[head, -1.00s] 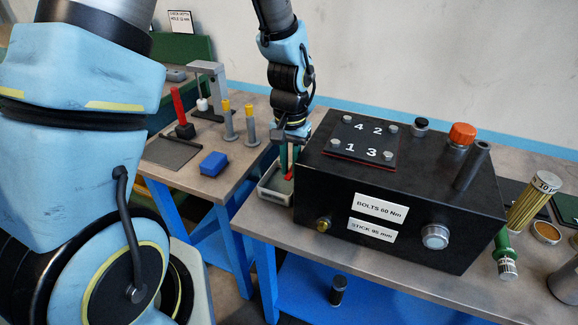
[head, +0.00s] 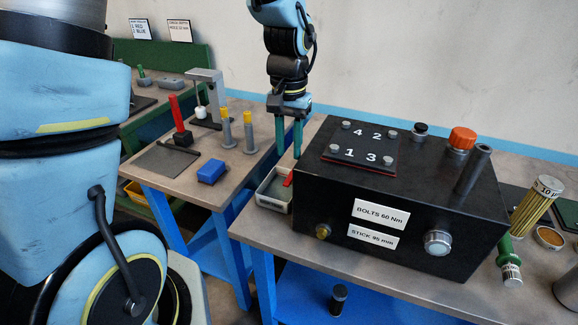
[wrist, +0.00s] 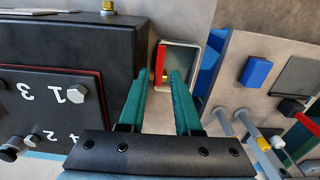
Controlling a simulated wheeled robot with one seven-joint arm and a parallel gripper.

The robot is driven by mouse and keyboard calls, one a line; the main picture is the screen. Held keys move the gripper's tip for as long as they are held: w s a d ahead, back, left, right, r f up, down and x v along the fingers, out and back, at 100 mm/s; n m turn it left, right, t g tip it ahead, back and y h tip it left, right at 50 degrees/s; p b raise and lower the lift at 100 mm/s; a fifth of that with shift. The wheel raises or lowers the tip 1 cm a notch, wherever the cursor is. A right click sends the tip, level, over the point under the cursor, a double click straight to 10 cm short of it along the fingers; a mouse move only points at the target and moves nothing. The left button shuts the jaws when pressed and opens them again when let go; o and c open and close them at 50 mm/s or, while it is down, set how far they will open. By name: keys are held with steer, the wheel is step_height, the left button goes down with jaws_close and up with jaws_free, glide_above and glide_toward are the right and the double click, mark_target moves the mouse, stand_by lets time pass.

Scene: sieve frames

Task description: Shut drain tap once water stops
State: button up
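The drain tap's red handle (head: 288,180) is at the left side of the black box (head: 400,215), above the catch tray (head: 262,200). In the wrist view the handle (wrist: 161,60) lies lengthwise along the box side, with a bit of brass below it. The tray (wrist: 193,43) has a pale rim and grey-green inside; I see no stream, but the fingers partly cover the spot. My gripper (head: 288,153) points down above the tap and tray, its green fingers apart. In the wrist view the gripper (wrist: 164,78) has nothing between its fingertips.
An orange cap (head: 462,138), a grey pipe (head: 473,168) and a bolted number plate (head: 360,145) are on top of the box. A side table at left holds a blue block (head: 211,171) and a red-handled tool (head: 178,112). A yellow filter (head: 536,205) stands at right.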

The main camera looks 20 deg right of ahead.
step_height(320, 180, up, 4)
steer(key=shift+f, duration=0.25)
steer(key=w+a+f+n+t, duration=0.1)
steer(key=a+n, duration=0.6)
steer(key=a, duration=1.9)
steer(key=shift+f+t, duration=0.3)
steer(key=shift+f, duration=0.3)
